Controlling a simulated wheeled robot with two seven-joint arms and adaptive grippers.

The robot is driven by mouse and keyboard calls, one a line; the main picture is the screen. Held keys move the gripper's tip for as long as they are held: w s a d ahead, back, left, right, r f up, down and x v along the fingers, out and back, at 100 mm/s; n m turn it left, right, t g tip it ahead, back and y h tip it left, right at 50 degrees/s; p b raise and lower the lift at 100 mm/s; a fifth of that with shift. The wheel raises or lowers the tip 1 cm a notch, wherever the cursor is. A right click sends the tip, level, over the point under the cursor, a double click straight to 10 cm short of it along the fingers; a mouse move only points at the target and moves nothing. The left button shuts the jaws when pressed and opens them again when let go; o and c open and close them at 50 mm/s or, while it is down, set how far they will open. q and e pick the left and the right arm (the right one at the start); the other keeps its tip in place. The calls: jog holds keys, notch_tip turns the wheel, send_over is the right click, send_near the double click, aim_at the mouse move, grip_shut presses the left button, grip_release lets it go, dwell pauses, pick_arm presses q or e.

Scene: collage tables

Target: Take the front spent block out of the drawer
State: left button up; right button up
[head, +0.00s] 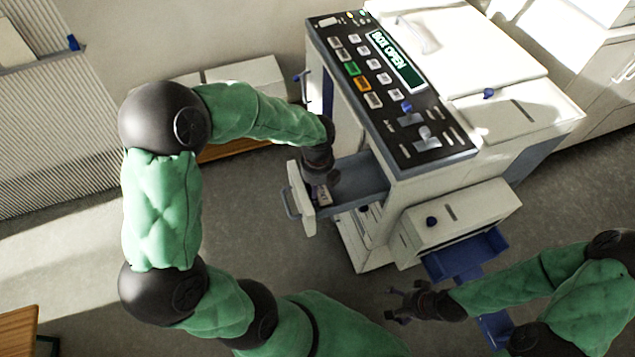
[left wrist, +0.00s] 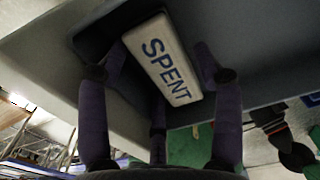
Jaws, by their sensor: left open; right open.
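The drawer (head: 298,200) is pulled out of the left side of the machine. A white spent block (head: 322,195) lies inside, near the drawer's front panel. In the left wrist view the block (left wrist: 165,60) shows its blue word SPENT and sits tilted in a dark recess. My left gripper (head: 321,187) reaches down into the drawer over the block. Its fingers (left wrist: 160,62) are open and spread on both sides of the block; contact cannot be told. My right gripper (head: 398,303) is open and empty, low in front of the machine.
The machine (head: 440,90) has a button panel and a display (head: 397,60) reading BOX OPEN. Below it a white box unit (head: 455,220) holds a blue tray (head: 468,256). White boxes (head: 245,80) stand behind my left arm. The floor left of the drawer is clear.

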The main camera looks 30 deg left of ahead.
pick_arm(q)
jog(key=shift+f, duration=0.3)
pick_arm(e)
jog(key=shift+f, duration=0.1)
pick_arm(q)
jog(key=c, duration=0.9)
jog(key=shift+d, duration=0.15)
